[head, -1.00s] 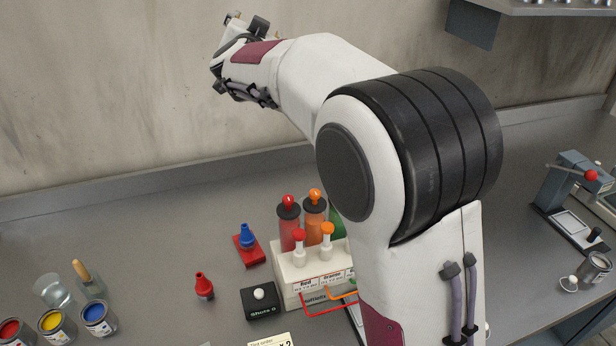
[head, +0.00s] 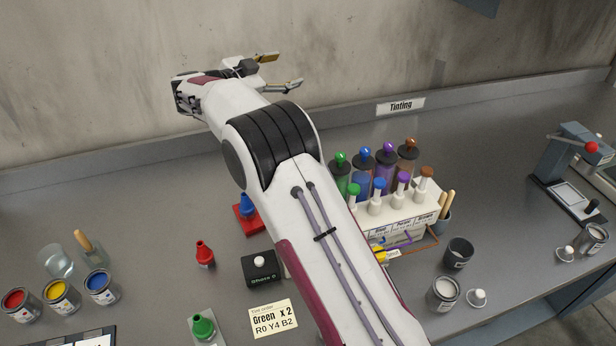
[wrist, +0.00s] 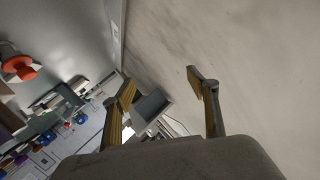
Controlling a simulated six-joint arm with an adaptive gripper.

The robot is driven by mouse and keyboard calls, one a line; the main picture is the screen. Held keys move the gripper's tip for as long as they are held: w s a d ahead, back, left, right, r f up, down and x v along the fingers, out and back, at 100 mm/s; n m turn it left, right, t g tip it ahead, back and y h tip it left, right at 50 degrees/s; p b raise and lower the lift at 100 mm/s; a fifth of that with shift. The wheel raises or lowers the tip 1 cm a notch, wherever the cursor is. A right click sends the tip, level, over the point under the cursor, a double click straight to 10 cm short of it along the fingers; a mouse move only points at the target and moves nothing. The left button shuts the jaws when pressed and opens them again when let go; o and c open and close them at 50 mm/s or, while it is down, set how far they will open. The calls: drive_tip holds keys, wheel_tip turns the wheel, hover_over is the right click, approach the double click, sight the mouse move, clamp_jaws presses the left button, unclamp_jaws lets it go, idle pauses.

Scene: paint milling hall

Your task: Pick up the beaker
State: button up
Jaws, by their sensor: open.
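A clear glass beaker (head: 57,262) stands upright on the grey bench at the left in the head view, behind the paint cans. My gripper (head: 280,72) is high in front of the back wall, up and to the right of the beaker and well apart from it. Its two yellow-padded fingers are spread with nothing between them. In the wrist view my gripper (wrist: 160,82) is also open and empty, with the wall beyond. The beaker is not recognisable in the wrist view.
A jar with a brush (head: 95,252) is close right of the beaker. Open red (head: 20,308), yellow (head: 62,300) and blue (head: 102,290) paint cans stand in front. A red nozzle (head: 204,254) and button box (head: 261,268) are further right. A bottle rack (head: 415,215) is beyond my arm.

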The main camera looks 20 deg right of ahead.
drive_tip(key=s+a+f+g, duration=0.1)
drive_tip(key=s+f+g, duration=0.2)
drive_tip(key=f, duration=0.4)
drive_tip(key=s+a+f+m+g, duration=0.1)
drive_tip(key=s+a+f+g, duration=0.1)
drive_tip(key=s+f, duration=0.3)
drive_tip(key=s+a+f+m+g, duration=0.1)
drive_tip(key=s+f+g, duration=0.3)
drive_tip(key=f, duration=0.6)
drive_tip(key=shift+s+a+f+g, duration=0.2)
drive_tip(key=shift+s+f+g, duration=0.05)
drive_tip(key=shift+s+g, duration=0.15)
drive_tip(key=shift+h, duration=0.3)
drive_tip(key=shift+x, duration=1.3)
drive_tip(key=shift+w+x, duration=0.1)
drive_tip(key=shift+x, duration=1.2)
drive_tip(key=shift+w+x, duration=0.15)
drive_tip(key=shift+x, duration=1.1)
drive_tip(key=shift+f, duration=0.15)
drive_tip(key=c, duration=1.1)
